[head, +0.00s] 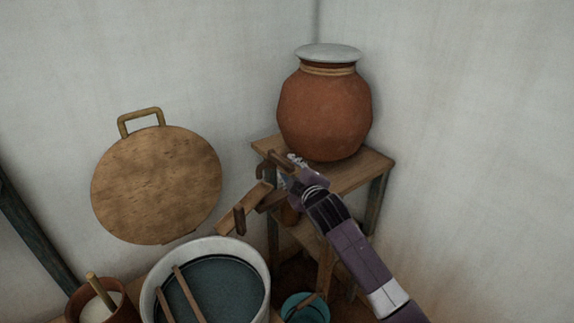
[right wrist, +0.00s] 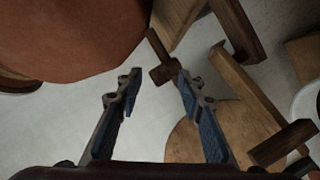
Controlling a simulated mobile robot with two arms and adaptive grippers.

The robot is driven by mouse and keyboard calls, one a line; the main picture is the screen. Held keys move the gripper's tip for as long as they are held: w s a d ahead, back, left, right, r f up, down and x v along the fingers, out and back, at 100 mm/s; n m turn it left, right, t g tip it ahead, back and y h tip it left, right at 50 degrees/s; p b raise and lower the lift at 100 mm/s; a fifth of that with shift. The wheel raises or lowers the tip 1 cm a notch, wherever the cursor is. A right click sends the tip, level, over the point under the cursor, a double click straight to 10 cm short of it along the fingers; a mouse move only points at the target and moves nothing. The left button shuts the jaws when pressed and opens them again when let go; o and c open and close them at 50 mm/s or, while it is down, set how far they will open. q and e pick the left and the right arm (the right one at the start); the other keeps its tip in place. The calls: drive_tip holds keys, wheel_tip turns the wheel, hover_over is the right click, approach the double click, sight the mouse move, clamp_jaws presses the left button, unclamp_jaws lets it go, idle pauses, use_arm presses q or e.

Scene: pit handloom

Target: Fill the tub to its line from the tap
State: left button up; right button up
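The tub (head: 263,272) is round with a pale rim, at the bottom of the head view, and holds dark blue-grey liquid. I cannot make out a fill line. A wooden spout (head: 247,207) with a dark peg slopes down from the stand toward the tub's rim; no stream shows. My right gripper (head: 281,172) is at the stand's front edge, beside the spout's upper end. In the right wrist view its fingers (right wrist: 158,80) are open, with a brown wooden handle (right wrist: 163,73), perhaps the tap's, showing between the tips. I cannot tell whether they touch it. My left gripper is out of view.
A clay pot (head: 325,110) with a pale lid stands on the wooden stand (head: 376,164) in the corner. A round wooden board (head: 157,185) is against the wall. Two sticks (head: 188,294) cross the tub. A small pot (head: 122,302) and a teal bucket (head: 318,312) flank it.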

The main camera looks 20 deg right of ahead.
sight(286, 165)
drive_tip(key=shift+x, duration=1.7)
clamp_jaws()
drive_tip(key=shift+f, duration=0.1)
